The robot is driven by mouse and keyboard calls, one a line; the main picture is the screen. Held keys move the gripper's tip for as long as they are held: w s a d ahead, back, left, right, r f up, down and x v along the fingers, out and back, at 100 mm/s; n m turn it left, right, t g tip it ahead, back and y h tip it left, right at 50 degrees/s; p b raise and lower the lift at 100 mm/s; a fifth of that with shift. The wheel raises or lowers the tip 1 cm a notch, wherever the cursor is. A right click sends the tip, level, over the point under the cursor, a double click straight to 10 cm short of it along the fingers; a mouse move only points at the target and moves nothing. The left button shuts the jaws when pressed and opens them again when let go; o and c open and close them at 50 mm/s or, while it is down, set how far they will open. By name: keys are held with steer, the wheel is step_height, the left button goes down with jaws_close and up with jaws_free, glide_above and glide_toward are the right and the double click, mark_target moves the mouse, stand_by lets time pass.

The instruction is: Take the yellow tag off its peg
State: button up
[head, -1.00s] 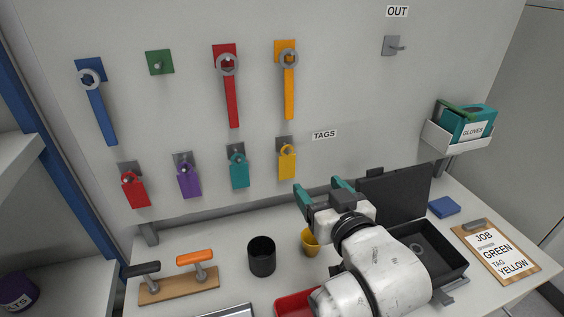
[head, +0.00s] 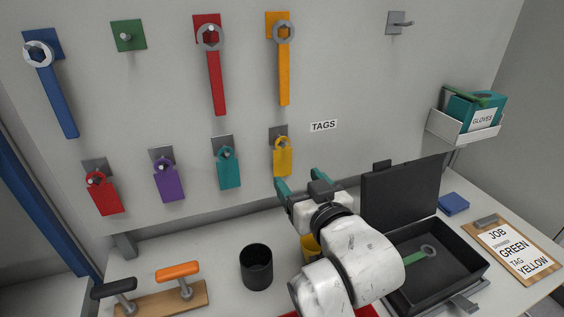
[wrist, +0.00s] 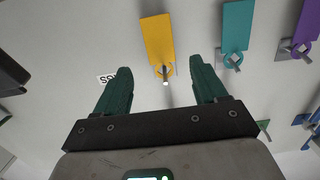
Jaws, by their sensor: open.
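The yellow tag (head: 283,160) hangs on its peg, at the right end of the row of tags on the grey board. It also shows upside down in the wrist view (wrist: 157,38), with the peg (wrist: 165,76) through its ring. My gripper (head: 299,180) is open and empty, just below and in front of the tag in the head view. In the wrist view its two green fingers (wrist: 160,80) are spread to either side of the peg, and the tag lies beyond them. No contact shows.
A teal tag (head: 228,168), a purple tag (head: 168,179) and a red tag (head: 103,193) hang to the left. A black cup (head: 257,267) stands on the bench below. An open black case (head: 464,270) holds a green spanner (head: 421,256). A job clipboard (head: 518,257) lies at right.

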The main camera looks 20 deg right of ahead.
mark_target(283, 159)
steer(key=shift+w+f+b, duration=0.2)
steer(key=shift+w+b, duration=0.05)
steer(key=shift+w, duration=1.7)
steer(key=shift+w+f+b, duration=0.15)
steer(key=shift+w+b, duration=0.1)
steer(key=shift+w, duration=1.65)
steer(key=c, duration=0.9)
steer(key=shift+o, duration=0.2)
steer(key=shift+r+p, duration=0.3)
steer(key=shift+p, duration=0.1)
steer(key=shift+s, duration=0.1)
steer(key=shift+s+r+p, duration=0.2)
steer(key=shift+s+p, duration=0.15)
steer(key=shift+s, duration=0.4)
steer(key=shift+s+r+p, duration=0.15)
steer(key=shift+s+p, duration=0.15)
steer(key=shift+s, duration=0.45)
steer(key=s, duration=0.7)
steer(key=shift+s+p, duration=0.2)
steer(key=shift+p, duration=0.2)
